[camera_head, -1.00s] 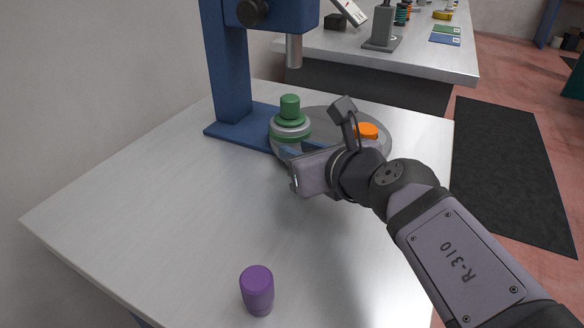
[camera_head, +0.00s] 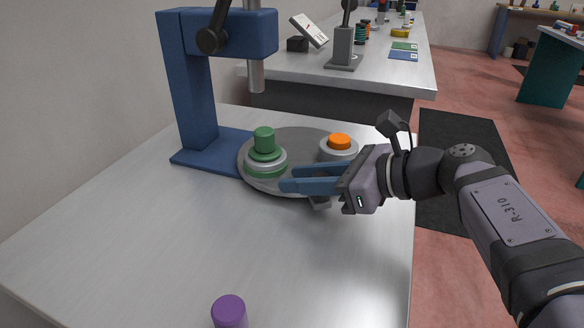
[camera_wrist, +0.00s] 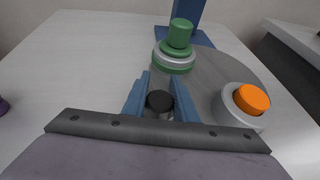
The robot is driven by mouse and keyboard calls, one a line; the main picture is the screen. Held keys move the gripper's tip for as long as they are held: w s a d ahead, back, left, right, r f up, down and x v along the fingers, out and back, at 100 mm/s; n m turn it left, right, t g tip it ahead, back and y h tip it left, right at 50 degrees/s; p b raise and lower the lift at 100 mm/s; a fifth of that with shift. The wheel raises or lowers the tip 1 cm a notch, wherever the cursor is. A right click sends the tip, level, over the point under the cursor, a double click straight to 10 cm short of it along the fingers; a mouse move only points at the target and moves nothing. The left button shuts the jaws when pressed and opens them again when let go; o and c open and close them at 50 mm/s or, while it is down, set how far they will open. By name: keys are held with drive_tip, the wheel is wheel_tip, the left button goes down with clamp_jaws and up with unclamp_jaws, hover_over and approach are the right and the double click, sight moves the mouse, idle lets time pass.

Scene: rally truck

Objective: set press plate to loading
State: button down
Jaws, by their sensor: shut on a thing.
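The press plate (camera_head: 305,135) is a round grey disc beside the blue press (camera_head: 193,105). A green stepped piece (camera_head: 264,150) with a metal ring sits on its left part, near the press column. A grey fixture with an orange top (camera_head: 339,142) sits at its back right. My gripper (camera_head: 288,180) is at the plate's front edge, fingers pointing left. In the wrist view, my gripper (camera_wrist: 160,95) is shut on a dark round knob (camera_wrist: 159,103). How the knob joins the plate is hidden.
A purple cylinder (camera_head: 229,311) stands at the table's front edge. The table's front left (camera_head: 120,235) is clear. The press ram (camera_head: 256,75) hangs above the plate's back left side. A second bench (camera_head: 360,80) with several items stands behind.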

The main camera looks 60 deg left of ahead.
sight(327, 174)
drive_tip(key=w+p, duration=0.1)
drive_tip(key=w+r+n+g+h+p, duration=0.1)
drive_tip(key=p, duration=0.1)
drive_tip(key=shift+d, duration=0.15)
drive_tip(key=w+n+g+h+p, duration=0.1)
drive_tip(key=n+p, duration=0.1)
drive_tip(key=p, duration=0.3)
drive_tip(key=shift+w+d+g, duration=0.1)
drive_tip(key=shift+w+g, duration=0.15)
drive_tip(key=shift+g, duration=0.15)
drive_tip(key=shift+w+n+h+p, duration=0.3)
drive_tip(key=shift+h+p, duration=0.1)
drive_tip(key=shift+p, duration=0.8)
drive_tip(key=shift+w+f+g+p, duration=0.15)
drive_tip(key=shift+g+p, duration=0.15)
drive_tip(key=shift+p, duration=0.15)
drive_tip(key=shift+d+f, duration=0.1)
drive_tip(key=shift+f+n, duration=0.1)
drive_tip(key=shift+n, duration=0.2)
drive_tip(key=c, duration=1.4)
unclamp_jaws()
drive_tip(key=shift+c, duration=0.2)
drive_tip(key=shift+f, duration=0.1)
drive_tip(key=shift+d, duration=0.1)
